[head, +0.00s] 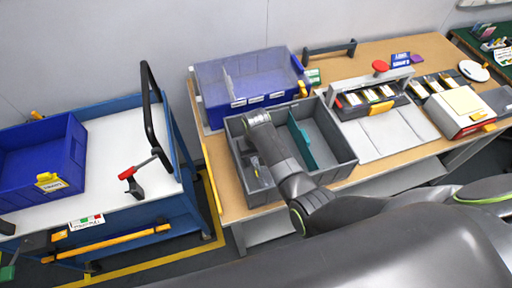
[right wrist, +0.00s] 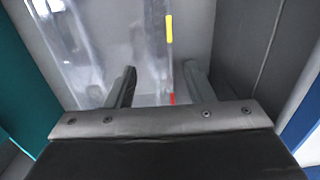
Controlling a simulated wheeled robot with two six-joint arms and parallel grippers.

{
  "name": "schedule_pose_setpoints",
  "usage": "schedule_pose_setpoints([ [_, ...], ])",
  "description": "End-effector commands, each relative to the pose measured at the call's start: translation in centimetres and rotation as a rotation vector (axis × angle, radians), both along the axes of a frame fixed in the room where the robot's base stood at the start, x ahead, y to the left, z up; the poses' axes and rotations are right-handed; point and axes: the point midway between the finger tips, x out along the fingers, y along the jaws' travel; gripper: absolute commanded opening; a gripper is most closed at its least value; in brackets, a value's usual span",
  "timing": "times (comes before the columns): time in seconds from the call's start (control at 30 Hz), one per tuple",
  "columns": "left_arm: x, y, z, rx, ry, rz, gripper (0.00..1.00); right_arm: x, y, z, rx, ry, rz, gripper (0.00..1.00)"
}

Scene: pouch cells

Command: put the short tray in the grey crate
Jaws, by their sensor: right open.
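The grey crate (head: 341,146) stands on the wooden bench, with a teal divider (head: 302,141) across its inside. My right arm reaches over it, and my right gripper (right wrist: 160,85) is inside the compartment left of the divider. In the head view the arm mostly hides it. In the right wrist view its two fingers are apart. A clear, see-through piece (right wrist: 95,50), which may be the short tray, lies below. Its edge with a yellow and a red mark runs between the fingers; I cannot tell whether they touch it. My left gripper is not in view.
A white fixture (head: 372,137) with cells stands to the right. A blue cart (head: 110,140) at left carries another blue bin (head: 22,160), with a black handle (head: 147,110) rising beside the bench.

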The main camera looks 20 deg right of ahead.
Motion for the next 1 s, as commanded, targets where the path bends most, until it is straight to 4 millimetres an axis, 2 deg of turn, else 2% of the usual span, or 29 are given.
schedule_pose_setpoints([
  [0.4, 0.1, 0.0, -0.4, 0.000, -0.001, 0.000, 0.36, 0.2, 0.1, 7.3, 0.001, -0.006, 0.000, 0.48],
  [0.6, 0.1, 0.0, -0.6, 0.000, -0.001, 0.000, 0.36, 0.1, 0.1, 10.1, 0.001, -0.002, 0.000, 0.48],
  [0.77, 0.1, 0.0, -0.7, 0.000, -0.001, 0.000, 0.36, 0.0, 0.1, 11.2, 0.000, -0.001, 0.000, 0.48],
  [1.0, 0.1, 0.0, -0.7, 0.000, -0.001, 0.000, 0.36, 0.0, 0.1, 11.3, 0.000, 0.000, 0.000, 0.48],
])
